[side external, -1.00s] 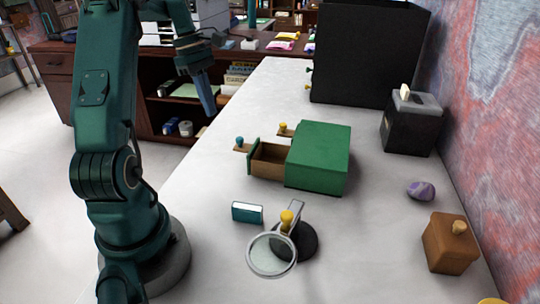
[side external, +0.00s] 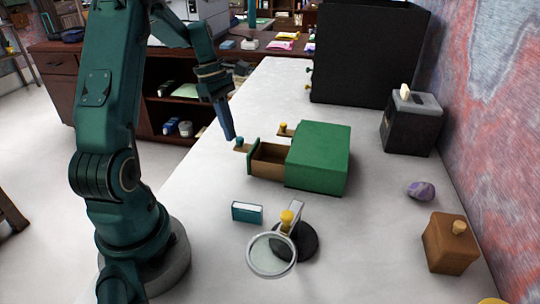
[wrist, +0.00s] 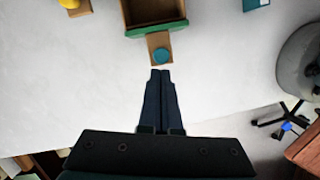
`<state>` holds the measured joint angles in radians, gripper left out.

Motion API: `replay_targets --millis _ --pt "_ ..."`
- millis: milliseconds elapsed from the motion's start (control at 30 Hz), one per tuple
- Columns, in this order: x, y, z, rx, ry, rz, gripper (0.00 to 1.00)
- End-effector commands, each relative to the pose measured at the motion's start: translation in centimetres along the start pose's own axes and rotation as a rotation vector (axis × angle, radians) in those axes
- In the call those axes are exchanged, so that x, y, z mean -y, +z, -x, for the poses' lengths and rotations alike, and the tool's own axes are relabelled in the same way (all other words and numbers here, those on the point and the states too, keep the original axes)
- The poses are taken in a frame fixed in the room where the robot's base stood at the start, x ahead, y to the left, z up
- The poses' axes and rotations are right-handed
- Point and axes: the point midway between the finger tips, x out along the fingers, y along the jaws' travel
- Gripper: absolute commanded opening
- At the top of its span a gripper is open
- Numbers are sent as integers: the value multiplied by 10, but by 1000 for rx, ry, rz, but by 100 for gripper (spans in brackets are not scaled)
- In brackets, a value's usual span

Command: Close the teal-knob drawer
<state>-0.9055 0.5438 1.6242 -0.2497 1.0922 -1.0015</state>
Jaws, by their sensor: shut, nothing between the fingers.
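The green cabinet (side external: 322,157) stands on the white desk. Its teal-knob drawer (side external: 268,158) is pulled out toward the left, and its wooden inside looks empty. The teal knob (side external: 239,142) sits on a small wooden tab at the drawer's front; it also shows in the wrist view (wrist: 161,55). My gripper (side external: 231,138) is shut and empty, pointing down beside the knob. In the wrist view the fingertips (wrist: 160,74) lie just short of the tab, in line with the knob. I cannot tell whether they touch it.
A yellow knob (side external: 284,128) on another wooden tab stands beyond the teal one. A teal-covered box (side external: 247,213) and a magnifier on a dark stand (side external: 301,241) are in front of the cabinet. A black box (side external: 365,55) is behind. The desk's left edge is close to my gripper.

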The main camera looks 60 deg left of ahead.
Motion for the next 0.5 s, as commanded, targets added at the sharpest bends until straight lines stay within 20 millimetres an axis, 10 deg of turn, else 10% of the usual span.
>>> replay_targets --millis 500 --pt "-22 78 -20 1 -2 -4 0"
